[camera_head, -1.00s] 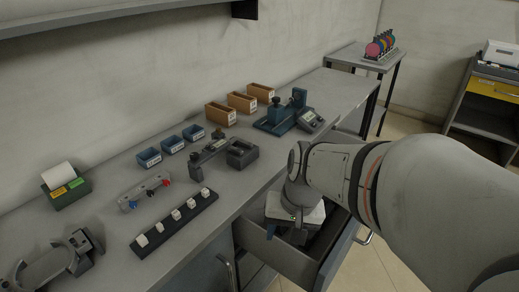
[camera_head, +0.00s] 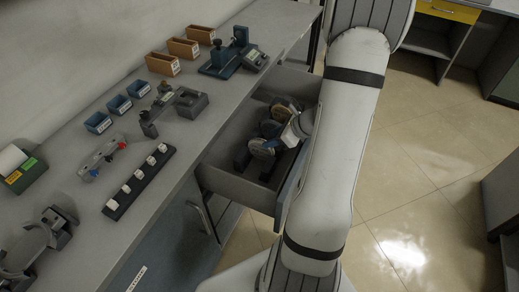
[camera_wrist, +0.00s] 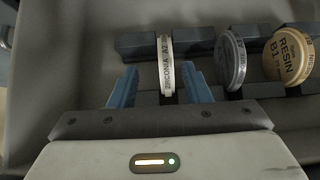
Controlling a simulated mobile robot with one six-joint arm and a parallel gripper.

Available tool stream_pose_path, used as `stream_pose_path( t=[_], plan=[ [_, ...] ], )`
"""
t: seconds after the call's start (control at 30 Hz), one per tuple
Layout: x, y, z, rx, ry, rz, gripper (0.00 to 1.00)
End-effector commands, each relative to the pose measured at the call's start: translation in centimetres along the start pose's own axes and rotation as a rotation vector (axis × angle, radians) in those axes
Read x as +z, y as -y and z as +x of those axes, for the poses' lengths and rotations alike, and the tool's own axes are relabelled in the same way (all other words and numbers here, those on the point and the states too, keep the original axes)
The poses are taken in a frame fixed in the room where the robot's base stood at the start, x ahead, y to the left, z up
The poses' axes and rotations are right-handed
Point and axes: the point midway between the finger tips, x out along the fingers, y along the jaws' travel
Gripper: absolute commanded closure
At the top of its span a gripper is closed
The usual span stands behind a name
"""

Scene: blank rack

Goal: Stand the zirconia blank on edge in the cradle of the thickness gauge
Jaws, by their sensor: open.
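The zirconia blank (camera_wrist: 166,65), a thin pale disc with "ZIRCONIA A2" on its edge, stands upright in a dark rack (camera_wrist: 140,46) in the open drawer. In the wrist view it is between the two blue fingertips of my gripper (camera_wrist: 153,85), which are open with gaps on both sides. In the head view my gripper's fingers are hidden behind the wrist, and I cannot tell which disc is the zirconia blank. A teal device with a display (camera_head: 232,58) on the bench looks like the thickness gauge; its cradle is too small to make out.
A grey disc (camera_wrist: 231,60) and a tan "RESIN B1" disc (camera_wrist: 288,56) stand to the right of the blank. The drawer's walls (camera_head: 236,188) surround the rack. Brown bins (camera_head: 162,64), blue bins (camera_head: 98,122) and a grey device (camera_head: 188,102) are on the bench.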

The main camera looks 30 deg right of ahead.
Motion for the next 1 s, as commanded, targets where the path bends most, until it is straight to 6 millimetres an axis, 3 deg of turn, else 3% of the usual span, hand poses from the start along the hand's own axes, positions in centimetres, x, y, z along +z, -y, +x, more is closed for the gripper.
stream_pose_path(
  t=[0.1, 0.33, 0.6, 0.93, 1.0],
  plan=[
    [-0.1, 0.0, 2.0, 0.003, -0.001, -0.002, 0.56],
    [0.0, 0.1, 3.6, 0.003, -0.001, -0.004, 0.56],
    [0.0, 0.6, 7.5, 0.003, -0.002, -0.004, 0.56],
    [0.0, 0.7, 8.1, 0.0, -0.001, -0.004, 0.56],
    [0.0, 0.7, 8.1, 0.0, -0.001, -0.004, 0.62]
  ],
)
